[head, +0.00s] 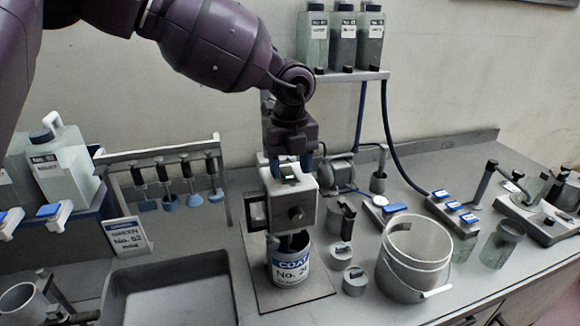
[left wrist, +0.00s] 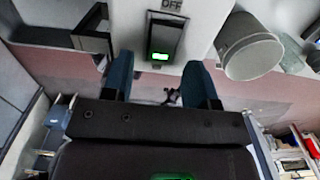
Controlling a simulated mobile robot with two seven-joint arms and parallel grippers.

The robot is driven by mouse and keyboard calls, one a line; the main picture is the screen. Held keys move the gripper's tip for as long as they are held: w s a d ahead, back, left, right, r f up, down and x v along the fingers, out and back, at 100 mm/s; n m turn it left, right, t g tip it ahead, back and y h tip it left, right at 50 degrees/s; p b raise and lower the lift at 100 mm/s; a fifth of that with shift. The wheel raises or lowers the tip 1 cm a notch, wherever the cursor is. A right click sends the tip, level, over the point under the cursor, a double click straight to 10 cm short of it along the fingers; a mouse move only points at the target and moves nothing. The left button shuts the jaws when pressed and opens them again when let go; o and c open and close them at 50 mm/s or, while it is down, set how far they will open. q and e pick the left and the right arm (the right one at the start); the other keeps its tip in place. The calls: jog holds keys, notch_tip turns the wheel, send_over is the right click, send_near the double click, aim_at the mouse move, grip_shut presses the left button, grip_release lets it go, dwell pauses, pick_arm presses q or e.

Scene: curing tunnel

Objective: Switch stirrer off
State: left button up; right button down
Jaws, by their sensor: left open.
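The switch also shows on top of the housing in the head view (head: 288,173). My left gripper (head: 288,158) points down just above the stirrer top. Its blue fingers (left wrist: 158,72) are apart with nothing between them, near the switch. I cannot tell whether they touch the housing. My right gripper is out of view.
A grey bucket (head: 413,262) and small metal cups (head: 341,255) stand right of the stirrer. A shelf with several bottles (head: 343,75) hangs behind.

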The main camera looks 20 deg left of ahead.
pick_arm(q)
jog(key=shift+f, duration=0.55)
jog(key=c, duration=0.9)
jog(key=shift+w+a+r+g+h+p, duration=0.1)
jog(key=shift+g+h+p, duration=0.2)
jog(key=shift+g+p, duration=0.15)
jog(key=shift+w+a+r+g+h+p, duration=0.1)
jog(key=shift+g+h+p, duration=0.2)
jog(key=shift+g+p, duration=0.15)
jog(key=shift+g, duration=0.3)
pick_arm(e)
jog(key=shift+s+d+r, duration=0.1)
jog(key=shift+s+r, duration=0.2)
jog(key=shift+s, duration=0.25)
pick_arm(q)
jog(key=o, duration=0.9)
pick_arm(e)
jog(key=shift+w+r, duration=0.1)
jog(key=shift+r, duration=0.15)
